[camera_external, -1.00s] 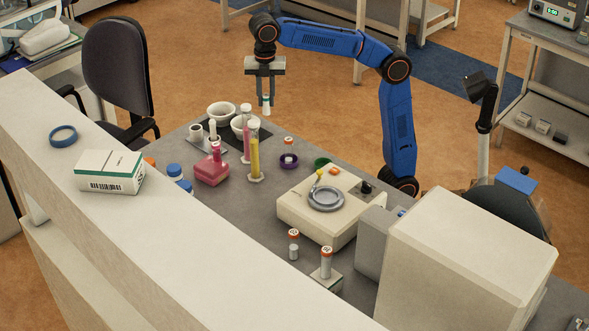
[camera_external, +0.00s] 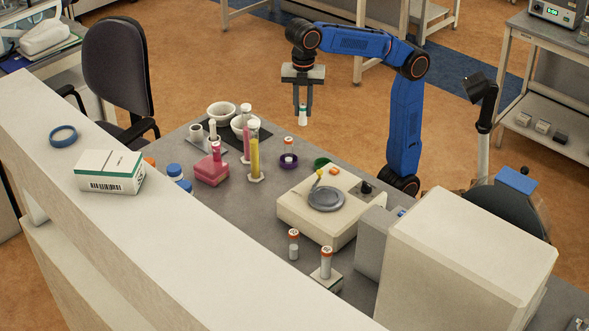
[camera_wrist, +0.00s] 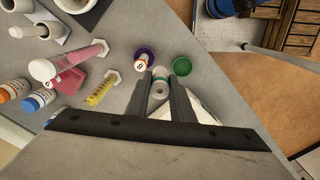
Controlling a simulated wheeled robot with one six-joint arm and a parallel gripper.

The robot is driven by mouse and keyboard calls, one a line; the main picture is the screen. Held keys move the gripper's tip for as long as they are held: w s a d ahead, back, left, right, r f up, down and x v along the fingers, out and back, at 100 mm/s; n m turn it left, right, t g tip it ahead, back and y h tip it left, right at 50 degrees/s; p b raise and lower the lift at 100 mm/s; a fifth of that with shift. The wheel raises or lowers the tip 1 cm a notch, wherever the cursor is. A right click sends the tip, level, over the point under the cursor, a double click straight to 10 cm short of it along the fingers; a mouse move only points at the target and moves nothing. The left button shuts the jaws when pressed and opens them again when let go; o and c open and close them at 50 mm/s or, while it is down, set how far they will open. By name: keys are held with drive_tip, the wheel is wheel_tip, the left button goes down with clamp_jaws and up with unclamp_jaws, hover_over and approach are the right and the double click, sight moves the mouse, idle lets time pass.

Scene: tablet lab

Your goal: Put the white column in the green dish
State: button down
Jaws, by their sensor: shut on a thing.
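My gripper (camera_external: 303,109) is shut on the white column (camera_external: 303,119), a small white cylinder with a green band. It hangs upright from the fingertips in the air above the far side of the bench. In the wrist view the column (camera_wrist: 161,86) shows between the two fingers. The green dish (camera_external: 322,163) sits on the bench behind the balance, lower in the picture than the held column and a little to its right. In the wrist view the green dish (camera_wrist: 182,66) is just ahead and right of the fingertips, and nothing shows in it.
A purple dish (camera_external: 289,163) holding an orange-capped vial (camera_external: 289,146) stands left of the green dish. A beige balance (camera_external: 312,215) with a yellow-headed item is in front. Tall pink and yellow cylinders (camera_external: 255,160) and white mortars (camera_external: 221,111) stand to the left.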

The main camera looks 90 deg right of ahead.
drive_tip(key=s+a, duration=0.3)
drive_tip(key=s, duration=0.4)
drive_tip(key=shift+w+a+f, duration=0.1)
drive_tip(key=shift+f, duration=7.55)
drive_tip(key=c, duration=1.5)
unclamp_jaws()
drive_tip(key=shift+f, duration=0.15)
drive_tip(key=shift+c, duration=0.2)
